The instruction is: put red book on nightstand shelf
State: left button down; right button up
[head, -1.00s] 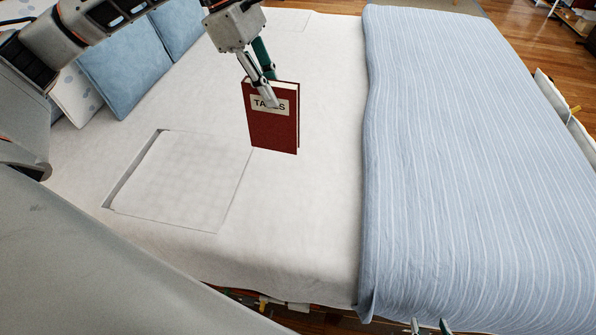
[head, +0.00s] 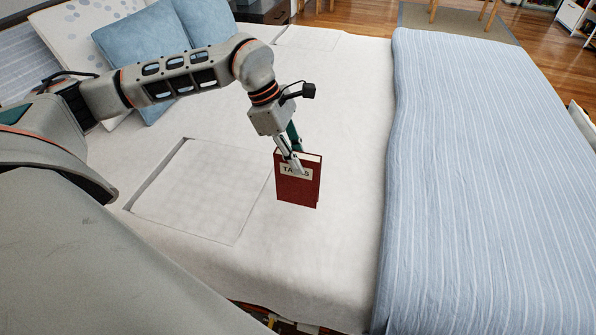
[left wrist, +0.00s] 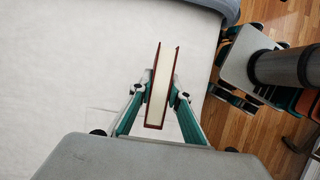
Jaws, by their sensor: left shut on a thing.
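The red book (head: 298,189), with a pale label on its cover, is upright in the head view, over the white bed sheet. My left gripper (head: 292,160) is shut on its top edge, one finger on each cover. In the left wrist view the book (left wrist: 160,88) shows edge-on, pale pages between red covers, pinched between the fingers of my left gripper (left wrist: 163,97). I cannot tell whether the book's lower edge touches the bed. The nightstand shelf is not clearly seen; a dark piece of furniture (head: 262,12) stands past the bed's far edge. My right gripper is not in view.
The white bed (head: 330,110) fills the middle, with a striped blue blanket (head: 480,180) on the right and blue pillows (head: 135,55) at the upper left. A flat square panel (head: 200,190) lies on the sheet. Wooden floor (head: 375,17) shows beyond the bed.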

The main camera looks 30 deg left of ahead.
aim_at(298, 180)
pick_arm(q)
jog(key=shift+f, duration=2.15)
jog(key=shift+f, duration=0.15)
jog(key=c, duration=1.9)
grip_release()
